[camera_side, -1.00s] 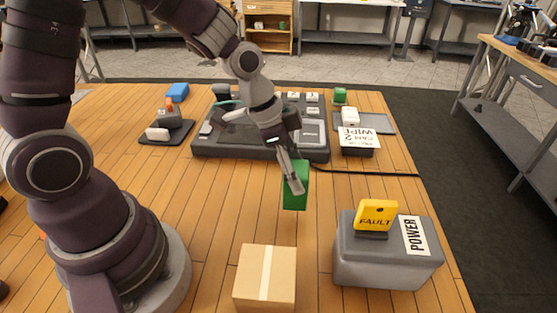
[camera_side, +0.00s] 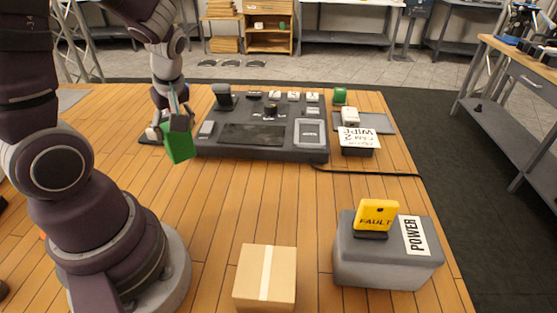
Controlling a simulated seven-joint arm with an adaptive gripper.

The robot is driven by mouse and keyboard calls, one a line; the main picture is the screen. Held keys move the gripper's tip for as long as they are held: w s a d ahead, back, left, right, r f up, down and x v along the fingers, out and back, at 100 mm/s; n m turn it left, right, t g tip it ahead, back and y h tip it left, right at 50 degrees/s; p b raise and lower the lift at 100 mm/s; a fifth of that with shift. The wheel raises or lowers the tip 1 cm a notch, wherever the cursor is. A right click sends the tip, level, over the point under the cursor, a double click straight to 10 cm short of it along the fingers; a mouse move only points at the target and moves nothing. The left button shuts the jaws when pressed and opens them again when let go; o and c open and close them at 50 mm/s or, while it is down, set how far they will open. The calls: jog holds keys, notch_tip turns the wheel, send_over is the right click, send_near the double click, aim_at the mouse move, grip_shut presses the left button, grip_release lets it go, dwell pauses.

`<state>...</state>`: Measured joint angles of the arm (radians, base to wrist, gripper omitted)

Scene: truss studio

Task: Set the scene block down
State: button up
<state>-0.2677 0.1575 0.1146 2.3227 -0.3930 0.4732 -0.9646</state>
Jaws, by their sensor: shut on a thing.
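The green scene block (camera_side: 179,143) hangs tilted from my gripper (camera_side: 173,122). My gripper is shut on the block's upper end, pointing down. The block is just left of the dark console's front left corner, close to the small dark tray (camera_side: 146,140). It seems to be above the table, but the exact gap under it is hard to tell. My gripper and the block hide most of the tray and what lies on it.
The dark console (camera_side: 262,154) with keys and a screen stands right of the block. A cardboard box (camera_side: 253,280), a grey power box (camera_side: 385,268) with a yellow fault sign (camera_side: 376,216), and a WIPE card block (camera_side: 359,138) stand farther right. The wooden table (camera_side: 230,205) is clear in the middle.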

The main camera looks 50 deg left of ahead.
jog(key=s+a+r+n+g+h, duration=0.1)
jog(key=s+a+r+n+g, duration=0.15)
jog(key=s+n, duration=0.4)
jog(key=f+n, duration=0.1)
jog(key=f, duration=0.2)
jog(key=w+f, duration=0.1)
jog(key=f, duration=0.1)
jog(key=a+f+n, duration=0.1)
jog(key=f, duration=0.2)
jog(key=shift+w+f+n+g, duration=0.15)
jog(key=shift+f+n+g, duration=0.2)
jog(key=o, duration=1.2)
jog(key=shift+f, duration=0.1)
